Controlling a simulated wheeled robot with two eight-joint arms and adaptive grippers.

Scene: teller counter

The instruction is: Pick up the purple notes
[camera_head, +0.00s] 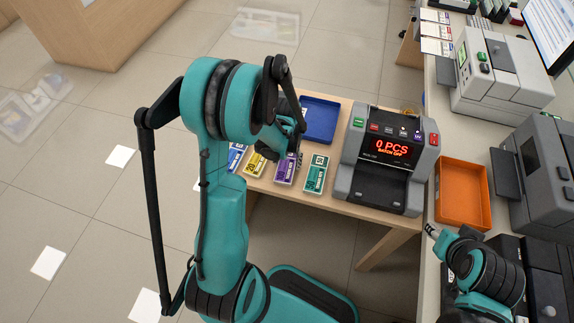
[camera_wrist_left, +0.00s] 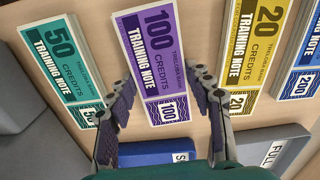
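The purple notes (camera_head: 286,170) lie flat on the small wooden table, between the yellow notes (camera_head: 255,164) and the green notes (camera_head: 316,174). In the left wrist view the purple notes (camera_wrist_left: 158,58) read "100 credits". My left gripper (camera_head: 295,150) is over their far end in the head view and hides part of it. In the left wrist view my left gripper (camera_wrist_left: 160,80) is open, with one finger on each side of the purple notes; whether it touches them cannot be told.
Blue notes (camera_head: 236,157) lie beyond the yellow ones. A blue tray (camera_head: 320,118) is behind the notes. A counting machine (camera_head: 384,160) reading "0 PCS" stands to the right. An orange tray (camera_head: 462,193) is on the counter. The neighbouring note stacks leave narrow gaps.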

